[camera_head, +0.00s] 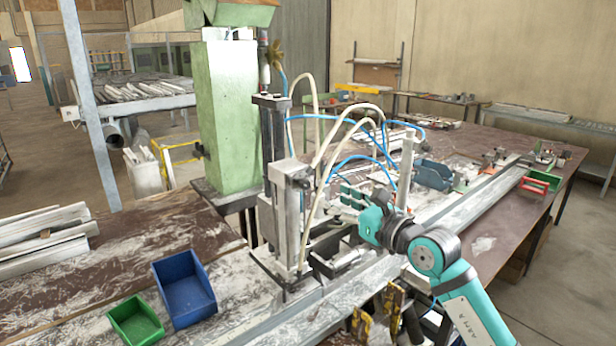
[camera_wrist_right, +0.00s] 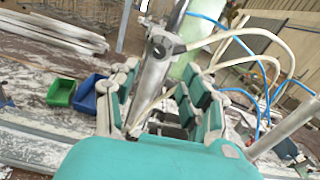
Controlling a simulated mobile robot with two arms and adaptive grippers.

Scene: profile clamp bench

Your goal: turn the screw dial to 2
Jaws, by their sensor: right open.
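The profile clamp (camera_head: 283,215), a grey metal upright with hoses, stands on the bench rail at the middle of the head view. I cannot pick out the screw dial or read any number on it. A round metal fitting shows on the clamp's shaft (camera_wrist_right: 152,85) in the wrist view. My right gripper (camera_head: 345,204), teal and grey, is close to the right of the clamp, pointing left. In the wrist view its fingers (camera_wrist_right: 160,98) are spread, with the clamp shaft showing between and beyond them. Contact cannot be told. My left gripper is out of view.
A green bin (camera_head: 136,320) and a blue bin (camera_head: 184,288) lie on the bench front left. Pale profiles (camera_head: 40,238) lie at the far left. Blue and cream hoses (camera_head: 345,125) loop above my right gripper. A green machine column (camera_head: 226,115) stands behind.

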